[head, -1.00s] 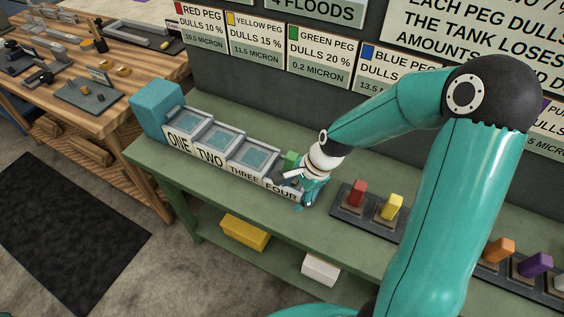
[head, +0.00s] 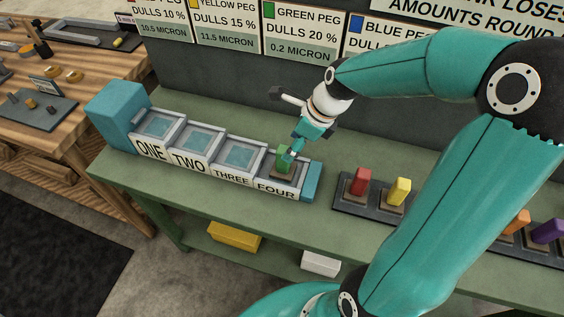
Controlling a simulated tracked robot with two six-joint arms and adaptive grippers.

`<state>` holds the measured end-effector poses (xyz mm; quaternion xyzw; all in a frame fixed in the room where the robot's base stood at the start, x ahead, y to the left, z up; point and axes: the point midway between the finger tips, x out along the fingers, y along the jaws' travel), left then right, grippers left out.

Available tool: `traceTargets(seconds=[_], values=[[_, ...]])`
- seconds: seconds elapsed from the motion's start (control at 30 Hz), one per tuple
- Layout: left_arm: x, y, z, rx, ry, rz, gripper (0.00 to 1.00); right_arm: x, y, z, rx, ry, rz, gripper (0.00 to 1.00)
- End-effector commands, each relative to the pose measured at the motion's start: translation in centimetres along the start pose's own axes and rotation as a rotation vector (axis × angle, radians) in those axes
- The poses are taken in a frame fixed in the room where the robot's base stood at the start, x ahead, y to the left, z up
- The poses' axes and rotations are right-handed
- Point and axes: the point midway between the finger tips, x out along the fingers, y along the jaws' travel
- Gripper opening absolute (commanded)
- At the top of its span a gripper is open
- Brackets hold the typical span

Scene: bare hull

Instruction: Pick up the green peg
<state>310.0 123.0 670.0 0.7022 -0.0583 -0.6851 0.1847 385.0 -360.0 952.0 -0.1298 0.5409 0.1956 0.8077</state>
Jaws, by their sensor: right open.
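The green peg (head: 281,155) stands upright in the tank compartment labelled FOUR (head: 278,188), the rightmost of the row. My right gripper (head: 294,147) comes down from the upper right, with its tip just at the right side of the peg's top. The jaws are open. The gripper covers part of the peg, and I cannot tell whether it touches it. My left gripper is not in view.
Compartments ONE (head: 152,150), TWO and THREE stand in a row to the left, beside a teal block (head: 118,115). A dark rack with a red peg (head: 361,181) and a yellow peg (head: 399,191) is at right. A dark wall with signs rises behind.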

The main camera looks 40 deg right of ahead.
Motion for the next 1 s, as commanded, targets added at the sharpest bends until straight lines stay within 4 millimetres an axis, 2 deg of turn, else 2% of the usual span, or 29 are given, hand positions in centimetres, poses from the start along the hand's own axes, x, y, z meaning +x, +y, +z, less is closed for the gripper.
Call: traceTargets(seconds=[0.1,0.43,0.7,1.0], values=[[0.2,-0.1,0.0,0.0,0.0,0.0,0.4,2.3,0.1,0.0,-0.003,0.002,0.005,0.65],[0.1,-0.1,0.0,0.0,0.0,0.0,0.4,4.7,0.0,0.2,-0.005,0.001,0.003,0.65],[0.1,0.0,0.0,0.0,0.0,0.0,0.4,8.4,-0.2,0.3,-0.004,0.001,0.004,0.65],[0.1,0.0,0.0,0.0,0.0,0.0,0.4,9.1,-0.3,0.5,-0.006,-0.001,0.001,0.65]])
